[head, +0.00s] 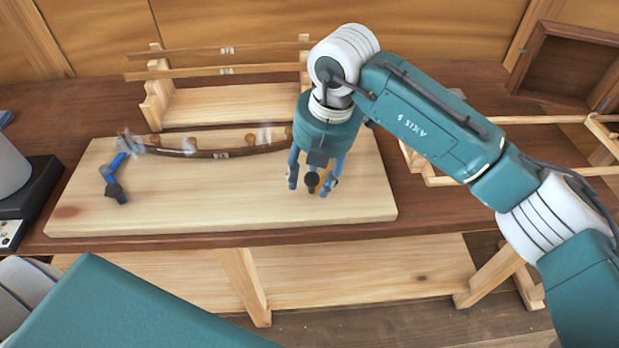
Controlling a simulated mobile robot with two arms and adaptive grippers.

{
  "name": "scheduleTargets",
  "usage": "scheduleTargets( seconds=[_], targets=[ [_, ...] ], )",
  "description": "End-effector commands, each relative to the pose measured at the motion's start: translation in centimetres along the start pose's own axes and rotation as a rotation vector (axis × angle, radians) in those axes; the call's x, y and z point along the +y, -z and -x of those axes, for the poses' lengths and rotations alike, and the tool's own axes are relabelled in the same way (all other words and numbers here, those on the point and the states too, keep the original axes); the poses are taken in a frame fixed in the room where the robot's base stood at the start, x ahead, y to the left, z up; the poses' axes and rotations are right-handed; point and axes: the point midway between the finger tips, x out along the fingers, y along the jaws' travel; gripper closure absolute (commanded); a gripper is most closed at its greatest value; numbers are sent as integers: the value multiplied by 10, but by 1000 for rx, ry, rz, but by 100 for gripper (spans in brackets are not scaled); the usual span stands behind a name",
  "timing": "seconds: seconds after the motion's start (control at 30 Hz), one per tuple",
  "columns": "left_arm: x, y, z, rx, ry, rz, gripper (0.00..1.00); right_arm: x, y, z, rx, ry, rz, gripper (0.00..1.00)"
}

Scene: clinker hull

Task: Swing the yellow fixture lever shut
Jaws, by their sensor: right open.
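A blue lever (110,174) with a dark knob stands at the left end of the pale wooden board (220,206), angled toward the board's front edge. A dark curved wooden strip (215,152) with pale bands lies along the back of the board, its left end near the blue lever. My right gripper (314,186) points down over the right part of the board, open. A dark round piece shows between its fingers; I cannot tell whether it is a knob or part of the gripper. My left gripper is out of view.
A wooden rack (222,103) with long strips stands behind the board. Another wooden frame (440,176) stands at the right, partly behind my right arm. A dark open box (568,68) is at the back right. The board's middle front is clear.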

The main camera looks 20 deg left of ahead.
Motion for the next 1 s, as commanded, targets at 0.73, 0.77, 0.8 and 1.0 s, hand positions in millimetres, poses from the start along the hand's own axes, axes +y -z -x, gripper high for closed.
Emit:
scheduleTargets(
  seconds=[0.73,0.77,0.8,1.0],
  targets=[
    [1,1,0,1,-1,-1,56,2,2,105,1,-1,3,56],
    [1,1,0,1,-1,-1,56,2,2,105,1,-1,3,56],
    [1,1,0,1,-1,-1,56,2,2,104,1,-1,3,56],
    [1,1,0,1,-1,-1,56,2,2,104,1,-1,3,56]
  ],
)
